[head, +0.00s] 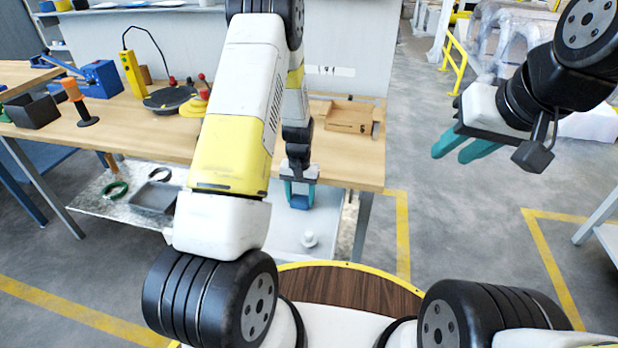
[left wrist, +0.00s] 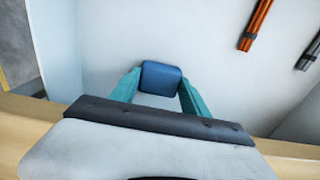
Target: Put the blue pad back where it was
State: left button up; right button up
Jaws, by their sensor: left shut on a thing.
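The blue pad (head: 300,202) is a small, rounded block. My left gripper (head: 299,190) points down at the front edge of the wooden table and is shut on the pad. In the left wrist view the blue pad (left wrist: 161,77) sits between the two teal fingertips (left wrist: 158,88), over a pale surface. I cannot tell whether the pad touches that surface. My right gripper (head: 452,155) is at the upper right, over the floor, with its teal fingers apart and nothing between them.
The wooden table (head: 345,168) carries a wooden box (head: 342,128), a black dish (head: 168,98) and several tools to the left. A pale lower surface (head: 325,222) holds a small white knob-shaped thing (head: 309,240). An orange-brown bar (left wrist: 256,22) lies at upper right in the wrist view.

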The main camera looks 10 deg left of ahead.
pick_arm(q)
jog(key=shift+f, duration=0.1)
jog(key=o, duration=1.3)
notch_tip(320, 180, up, 12)
notch_tip(320, 180, up, 11)
jog(key=t+h, duration=0.1)
jog(key=t, duration=0.1)
send_over(300, 199)
jog(key=s, duration=0.4)
jog(key=s+r+t, duration=0.1)
jog(key=s+r, duration=0.4)
jog(key=s, duration=0.1)
jog(key=s+d+r+t, duration=0.1)
jog(key=s+r, duration=0.4)
jog(key=s, duration=0.2)
jog(key=s+d+r+t+h, duration=0.1)
jog(key=s+r+t, duration=0.1)
jog(key=s+r, duration=0.3)
jog(key=shift+s+d+r, duration=0.1)
jog(key=shift+s+r, duration=0.1)
jog(key=shift+s, duration=0.35)
jog(key=shift+s+r, duration=0.15)
jog(key=shift+s, duration=0.35)
